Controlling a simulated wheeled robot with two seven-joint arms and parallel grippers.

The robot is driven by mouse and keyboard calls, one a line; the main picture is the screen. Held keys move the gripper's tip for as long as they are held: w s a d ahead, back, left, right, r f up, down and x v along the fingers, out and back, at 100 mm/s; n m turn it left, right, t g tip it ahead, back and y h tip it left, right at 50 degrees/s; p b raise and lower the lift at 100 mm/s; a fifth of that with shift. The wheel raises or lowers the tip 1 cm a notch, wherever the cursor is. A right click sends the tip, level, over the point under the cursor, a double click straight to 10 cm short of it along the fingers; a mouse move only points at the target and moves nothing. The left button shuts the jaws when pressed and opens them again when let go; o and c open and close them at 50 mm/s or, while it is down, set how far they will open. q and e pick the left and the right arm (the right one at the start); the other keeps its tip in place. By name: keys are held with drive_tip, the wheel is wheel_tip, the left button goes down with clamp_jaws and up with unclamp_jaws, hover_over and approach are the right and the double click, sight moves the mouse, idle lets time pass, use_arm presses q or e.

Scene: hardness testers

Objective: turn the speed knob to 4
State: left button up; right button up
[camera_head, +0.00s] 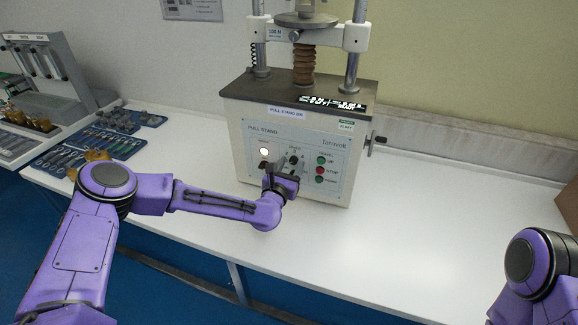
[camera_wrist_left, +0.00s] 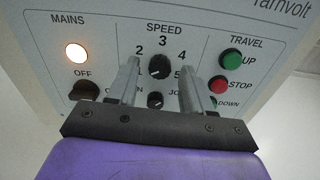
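The speed knob (camera_wrist_left: 159,66) is a round black dial on the front panel (camera_head: 303,158) of the pull stand, with numbers around it and the 3 above it. It also shows in the head view (camera_head: 294,160). Its pointer is too small to read surely. My left gripper (camera_wrist_left: 159,69) is at the panel, with one grey finger on each side of the speed knob. The fingers are apart, with a visible gap between each and the knob. In the head view my left gripper (camera_head: 281,171) hides the lower panel. My right gripper is out of view; only part of that arm shows.
A smaller black knob (camera_wrist_left: 154,100) lies just below the speed knob. A dark mains switch (camera_wrist_left: 83,90) and lit lamp (camera_wrist_left: 76,53) are left; green UP (camera_wrist_left: 230,60) and red STOP (camera_wrist_left: 218,84) buttons are right. Tool trays (camera_head: 75,150) lie left. The white table (camera_head: 420,220) is clear right.

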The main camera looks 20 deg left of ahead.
use_arm(q)
clamp_jaws()
drive_tip(key=shift+w+a, duration=0.1)
drive_tip(key=shift+a, duration=0.05)
